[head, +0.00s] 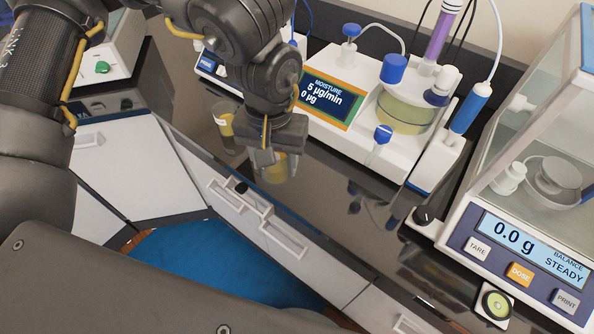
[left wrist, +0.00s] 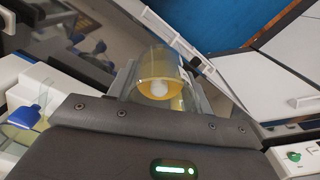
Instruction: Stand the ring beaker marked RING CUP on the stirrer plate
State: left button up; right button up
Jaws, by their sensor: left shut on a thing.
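My left gripper (head: 275,158) is shut on a clear beaker (head: 270,173) with yellow liquid, near the counter's front edge. In the left wrist view this beaker (left wrist: 150,66) sits between the fingers, with a pale white piece inside it. Its marking is not readable. I cannot tell its height above the counter. A second small vessel (head: 226,124) with amber contents and a white label stands to the left, partly behind the arm. A white unit with a green knob (head: 102,67), perhaps the stirrer plate, is at the upper left, partly hidden by my arm. My right gripper is not in view.
The moisture meter (head: 330,90) and its vessel assembly (head: 405,105) stand behind and right of the gripper. A balance (head: 525,257) with a glass case is at the far right. Glossy dark counter (head: 350,190) is bare in between. White drawers (head: 260,222) lie below the edge.

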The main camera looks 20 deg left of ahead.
aim_at(281, 181)
pick_arm(q)
jog(key=s+d+n, duration=0.1)
jog(key=n, duration=0.1)
jog(key=s+d+r+n, duration=0.1)
jog(key=s+d+n, duration=0.1)
jog(key=shift+s+r, duration=0.2)
jog(key=shift+s, duration=0.1)
jog(key=n, duration=0.1)
jog(key=s+n, duration=0.1)
jog(key=shift+n, duration=0.4)
jog(key=shift+s+a+n, duration=0.1)
jog(key=shift+n, duration=0.8)
